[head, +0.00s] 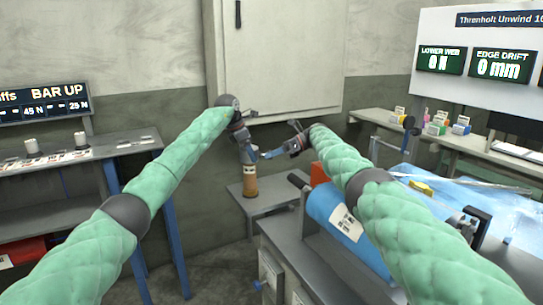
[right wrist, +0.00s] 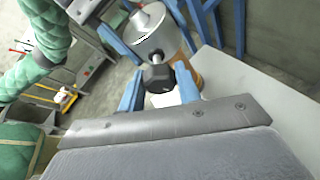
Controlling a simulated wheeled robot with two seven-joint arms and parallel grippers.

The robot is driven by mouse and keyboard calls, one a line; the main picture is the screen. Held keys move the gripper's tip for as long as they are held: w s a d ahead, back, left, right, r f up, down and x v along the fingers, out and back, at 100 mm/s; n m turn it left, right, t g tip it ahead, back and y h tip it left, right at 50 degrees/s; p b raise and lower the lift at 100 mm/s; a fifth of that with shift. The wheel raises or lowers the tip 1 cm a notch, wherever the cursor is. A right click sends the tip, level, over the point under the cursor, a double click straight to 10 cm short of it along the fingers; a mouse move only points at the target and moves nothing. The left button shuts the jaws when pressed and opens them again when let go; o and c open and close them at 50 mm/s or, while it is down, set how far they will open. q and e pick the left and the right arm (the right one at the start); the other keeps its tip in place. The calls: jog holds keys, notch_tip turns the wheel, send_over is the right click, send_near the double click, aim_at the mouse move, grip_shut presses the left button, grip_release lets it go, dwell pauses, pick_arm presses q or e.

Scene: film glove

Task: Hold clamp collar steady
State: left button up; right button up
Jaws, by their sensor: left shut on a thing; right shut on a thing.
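A silver, round clamp collar (right wrist: 152,42) with a cone-shaped centre shows at the top of the right wrist view. A dark hexagonal knob (right wrist: 158,77) sticks out of its near side. My left gripper (head: 246,152) is shut on the collar, above an amber cylinder (head: 250,182); its grip is small and partly hidden in the head view. My right gripper (head: 268,155) comes in from the right. In the right wrist view its two blue fingers (right wrist: 158,88) stand either side of the knob, shut on it.
The amber cylinder stands on a small grey table (head: 278,197). A blue roll (head: 345,222) lies on the machine at right, near my right arm. A grey wall cabinet (head: 285,55) hangs behind. A bench (head: 80,150) stands at left.

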jog(key=shift+s, duration=0.15)
dwell(0.4)
jog(key=o, duration=1)
jog(key=shift+c, duration=0.2)
notch_tip(320, 180, up, 10)
jog(key=shift+f, duration=0.1)
